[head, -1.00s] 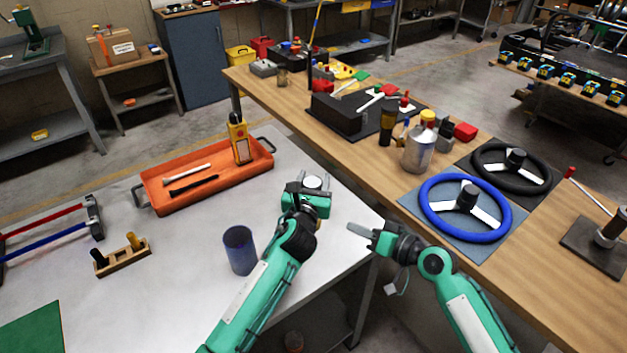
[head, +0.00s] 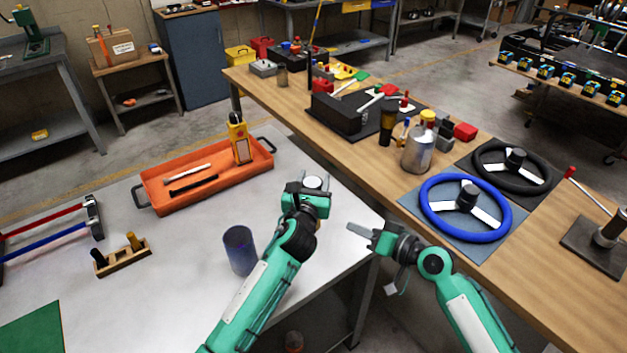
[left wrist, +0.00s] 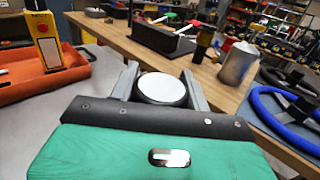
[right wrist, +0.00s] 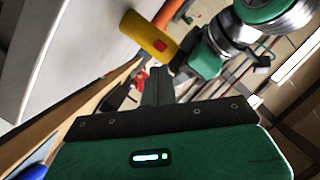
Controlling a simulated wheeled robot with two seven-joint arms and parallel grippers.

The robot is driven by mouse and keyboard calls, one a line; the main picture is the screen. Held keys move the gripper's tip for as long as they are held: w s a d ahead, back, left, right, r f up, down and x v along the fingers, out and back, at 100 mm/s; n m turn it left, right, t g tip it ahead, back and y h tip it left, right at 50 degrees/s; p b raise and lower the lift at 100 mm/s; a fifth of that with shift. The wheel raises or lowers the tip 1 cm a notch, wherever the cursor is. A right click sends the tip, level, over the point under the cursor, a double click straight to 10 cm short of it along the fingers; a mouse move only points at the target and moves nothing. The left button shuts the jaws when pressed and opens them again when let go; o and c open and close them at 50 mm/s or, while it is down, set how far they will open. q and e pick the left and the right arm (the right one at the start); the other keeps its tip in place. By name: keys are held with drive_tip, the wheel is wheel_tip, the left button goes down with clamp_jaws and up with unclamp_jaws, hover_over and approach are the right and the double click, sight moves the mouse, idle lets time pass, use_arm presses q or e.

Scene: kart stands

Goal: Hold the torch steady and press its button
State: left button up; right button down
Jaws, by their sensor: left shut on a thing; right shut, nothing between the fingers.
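The torch (right wrist: 142,28) is yellow with a red button on its side, seen in the right wrist view. Its round white face with a dark rim shows in the left wrist view (left wrist: 162,88) and points up in the head view (head: 314,182). My left gripper (left wrist: 165,85) is shut on the torch, with one finger on each side, above the white table. My right gripper (right wrist: 161,85) is shut and empty, and its fingertips show in the head view (head: 352,229). They point towards the torch's button side, with a gap between. The button is hidden in the head view.
An orange tray (head: 215,191) with a yellow box (head: 239,142) stands on the white table behind. A blue cup (head: 240,250) stands left of my left forearm. The wooden bench (head: 345,150) at right holds a blue steering wheel (head: 434,216) and a metal can (head: 417,152).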

sight(360, 253)
idle(0.3)
